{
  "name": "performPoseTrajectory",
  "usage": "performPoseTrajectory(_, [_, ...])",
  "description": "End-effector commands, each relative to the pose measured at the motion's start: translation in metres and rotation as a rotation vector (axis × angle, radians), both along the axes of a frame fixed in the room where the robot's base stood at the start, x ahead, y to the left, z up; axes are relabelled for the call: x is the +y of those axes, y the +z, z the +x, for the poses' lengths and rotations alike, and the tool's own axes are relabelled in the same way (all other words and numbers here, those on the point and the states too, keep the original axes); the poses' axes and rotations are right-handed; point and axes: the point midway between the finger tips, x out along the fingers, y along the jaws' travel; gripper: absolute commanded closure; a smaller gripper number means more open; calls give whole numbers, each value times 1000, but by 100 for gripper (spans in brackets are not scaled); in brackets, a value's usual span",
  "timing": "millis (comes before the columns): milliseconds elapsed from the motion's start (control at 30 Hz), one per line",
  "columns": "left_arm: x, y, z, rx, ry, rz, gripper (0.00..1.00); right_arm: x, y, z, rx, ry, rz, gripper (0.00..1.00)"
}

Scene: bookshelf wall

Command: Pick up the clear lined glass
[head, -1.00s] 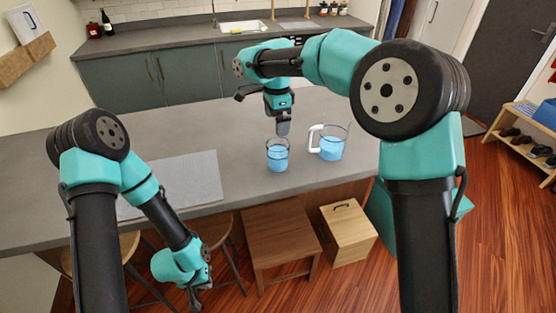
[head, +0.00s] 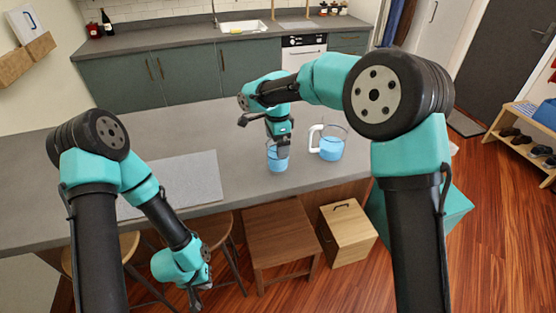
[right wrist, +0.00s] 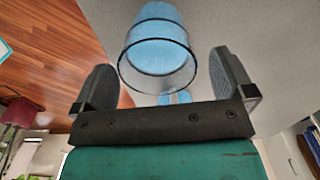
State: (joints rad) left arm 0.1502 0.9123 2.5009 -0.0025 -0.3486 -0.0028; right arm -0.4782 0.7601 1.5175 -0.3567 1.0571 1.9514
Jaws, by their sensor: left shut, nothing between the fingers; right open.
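The clear glass (head: 272,164) holds blue liquid and stands upright on the grey counter. I cannot make out its lines. My right gripper (head: 283,150) points down at the glass and covers part of it. In the right wrist view the glass (right wrist: 158,52) shows between the two spread fingers of my right gripper (right wrist: 161,65), with its rim towards the camera. My left gripper (head: 195,302) is shut and empty, low in front of the counter.
A clear pitcher (head: 331,148) with a white handle and blue liquid stands just right of the glass. A light grey mat (head: 190,178) lies on the counter (head: 235,140) to the left. Wooden stools (head: 275,238) and a wooden box (head: 347,233) are in front of the counter.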

Motion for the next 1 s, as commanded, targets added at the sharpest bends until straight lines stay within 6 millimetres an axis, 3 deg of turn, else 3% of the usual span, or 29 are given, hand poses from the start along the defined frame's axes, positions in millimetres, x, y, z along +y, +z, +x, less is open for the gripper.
performPoseTrajectory(300, [0, 0, 0, 0, 0, 0, 100, -3, -39, -2, 3, 1, -2, 0])
performPoseTrajectory(800, [0, 0, 0, 0, 0, 0, 100, -2, -41, -2, 1, 1, -1, 0])
performPoseTrajectory(1000, [0, 0, 0, 0, 0, 0, 100, -2, -41, -2, 1, 1, -1, 17])
